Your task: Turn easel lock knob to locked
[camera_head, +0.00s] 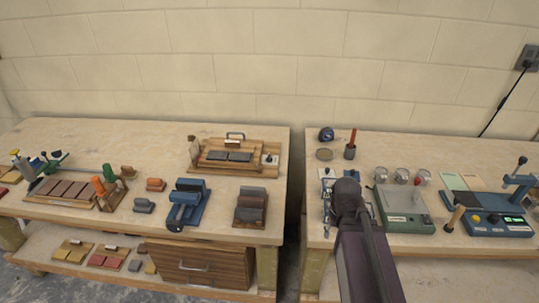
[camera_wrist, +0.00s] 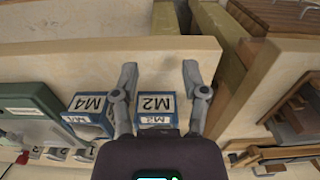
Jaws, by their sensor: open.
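I cannot make out the easel or its lock knob for certain in either view. My gripper (camera_head: 327,212) is over the left end of the right bench in the head view, partly hidden by my own arm. In the wrist view, my gripper (camera_wrist: 158,72) has its two fingers spread wide, with nothing held between them. A blue-edged tub with an M2 label (camera_wrist: 155,104) lies between and behind the fingers in the picture. A second blue-edged tub, labelled M4 (camera_wrist: 88,110), is left of the fingers.
The right bench (camera_head: 480,150) holds a green scale (camera_head: 405,208) and a blue device with a lit display (camera_head: 490,215). The left bench (camera_head: 100,150) holds a wooden tray with a handle (camera_head: 235,165) and several small blocks. A narrow gap separates the benches.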

